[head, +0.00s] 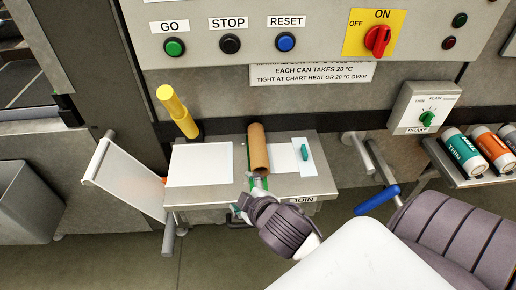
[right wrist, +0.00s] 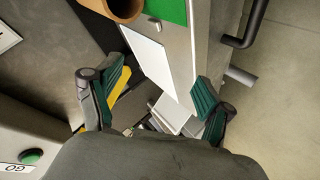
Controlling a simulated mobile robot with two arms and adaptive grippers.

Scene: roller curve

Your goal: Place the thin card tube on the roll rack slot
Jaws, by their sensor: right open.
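The thin card tube (head: 258,149), plain brown and hollow, is on the small grey join table in the head view, over a green strip between two white sheets. Its end also shows at the top edge of the right wrist view (right wrist: 124,8). My right gripper (head: 257,184) is just in front of the tube's near end, at the table's front edge. In the right wrist view its green-padded fingers (right wrist: 160,88) stand wide apart with nothing between them. I cannot make out a roll rack slot. My left gripper is out of view.
A control panel (head: 215,63) stands behind. Cans (head: 463,151) lie on a right shelf, near a blue handle (head: 377,199).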

